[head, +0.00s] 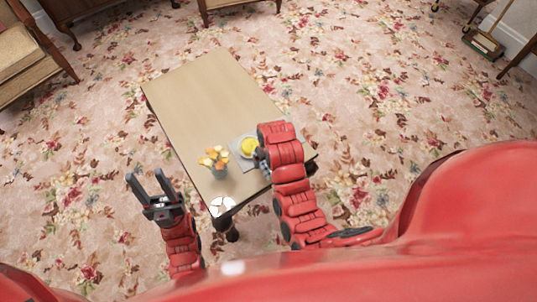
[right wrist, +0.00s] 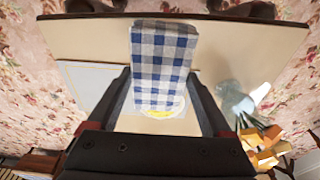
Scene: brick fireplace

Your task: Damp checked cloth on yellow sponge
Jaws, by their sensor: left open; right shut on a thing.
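A blue-and-white checked cloth (right wrist: 162,58) is between the fingers of my right gripper, which is shut on it. My right gripper (right wrist: 162,100) shows in the right wrist view above the table; in the head view its jaws are mostly hidden by my arm. A yellow thing (head: 248,147), apparently the sponge, lies on the table and is partly covered by my right gripper. In the right wrist view a strip of yellow (right wrist: 160,113) shows on a pale round item below the cloth; I cannot tell if they touch. My left gripper (head: 149,182) is open and empty, left of the table.
The wooden table (head: 205,90) has a clear far half. A grey mat (head: 240,162) lies around the yellow thing. A vase of orange flowers (head: 218,170) stands close to its left. A white item (head: 222,206) is at the near corner. Chairs (head: 25,55) stand farther off.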

